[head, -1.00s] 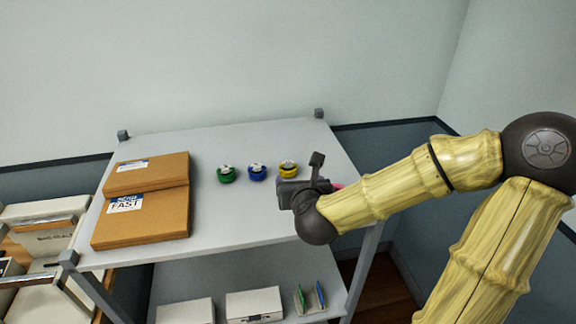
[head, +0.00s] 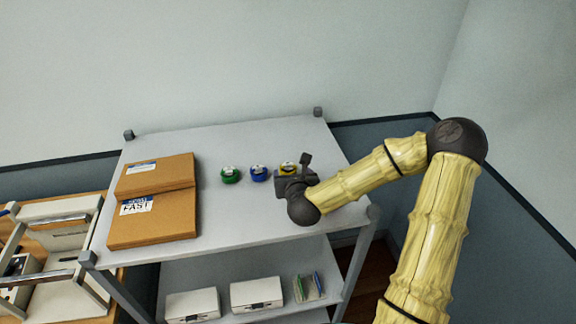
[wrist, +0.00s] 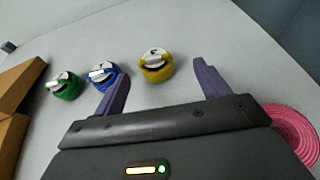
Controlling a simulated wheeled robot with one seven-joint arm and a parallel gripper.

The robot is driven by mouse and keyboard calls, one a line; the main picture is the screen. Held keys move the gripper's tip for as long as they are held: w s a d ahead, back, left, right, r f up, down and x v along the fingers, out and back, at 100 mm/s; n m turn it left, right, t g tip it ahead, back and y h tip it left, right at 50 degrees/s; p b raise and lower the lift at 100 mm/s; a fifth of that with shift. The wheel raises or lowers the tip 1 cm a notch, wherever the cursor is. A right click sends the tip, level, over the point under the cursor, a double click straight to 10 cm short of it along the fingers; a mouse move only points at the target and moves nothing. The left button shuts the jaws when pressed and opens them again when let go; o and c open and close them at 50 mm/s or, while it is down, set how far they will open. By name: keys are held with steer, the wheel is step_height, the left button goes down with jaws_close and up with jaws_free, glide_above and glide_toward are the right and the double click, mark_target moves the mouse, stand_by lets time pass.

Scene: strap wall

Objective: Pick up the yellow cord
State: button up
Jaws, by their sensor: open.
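The yellow cord (wrist: 156,68) is a small coil with a white top, lying on the upper grey shelf. In the head view the yellow cord (head: 288,168) is partly covered by my gripper and wrist. My gripper (wrist: 161,84) is open and empty, with its two purple fingers pointing toward the yellow cord. In the wrist view the cord sits ahead of the fingertips, roughly midway between them. I cannot tell whether its near edge is between the fingers. In the head view my gripper (head: 290,176) is low at the right part of the shelf, close to the cord.
A blue coil (wrist: 101,75) and a green coil (wrist: 63,86) stand left of the yellow one. A pink coil (wrist: 296,127) lies at my gripper's right. Cardboard boxes (head: 155,215) cover the shelf's left side. Bare shelf (head: 225,140) lies behind the coils.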

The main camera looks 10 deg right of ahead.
mark_target(289, 168)
steer(key=shift+x, duration=1.15)
steer(key=shift+w+a+p, duration=0.1)
steer(key=shift+w+p, duration=0.35)
steer(key=shift+p, duration=0.3)
steer(key=p+x, duration=0.1)
steer(key=x, duration=0.1)
steer(key=p+x, duration=0.1)
steer(key=x, duration=0.1)
steer(key=shift+a+p, duration=0.3)
steer(key=shift+p, duration=0.05)
steer(key=shift+w+d+f, duration=0.1)
steer(key=shift+w, duration=0.1)
steer(key=c, duration=1.1)
